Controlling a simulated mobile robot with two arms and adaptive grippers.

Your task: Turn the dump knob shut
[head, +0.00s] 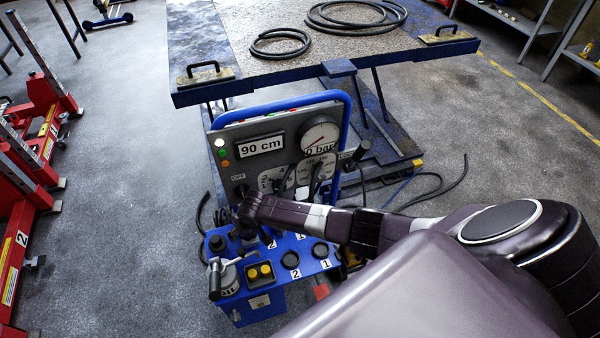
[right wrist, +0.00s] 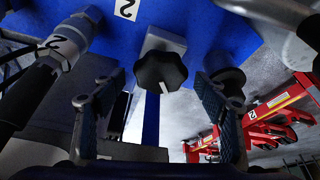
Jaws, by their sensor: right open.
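The black lobed knob (right wrist: 160,71), which I take as the dump knob, sits on a pale plate on the blue panel (right wrist: 205,28) in the right wrist view. It has a small white mark at its lower edge. My right gripper (right wrist: 152,95) is open, with one finger to the left of the knob and one to the right. Neither finger visibly touches it. In the head view my right gripper (head: 243,234) is at the blue control unit (head: 240,309), below the panel, and I cannot make out the knob there. My left gripper is not in view.
The unit's upright panel carries a "90 cm" display (head: 261,146) and a round gauge (head: 320,135). A hose fitting (right wrist: 76,36) is left of the knob. A lift table (head: 225,32) with coiled hoses stands behind. Red lifting equipment (head: 20,235) is at left; grey floor lies between.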

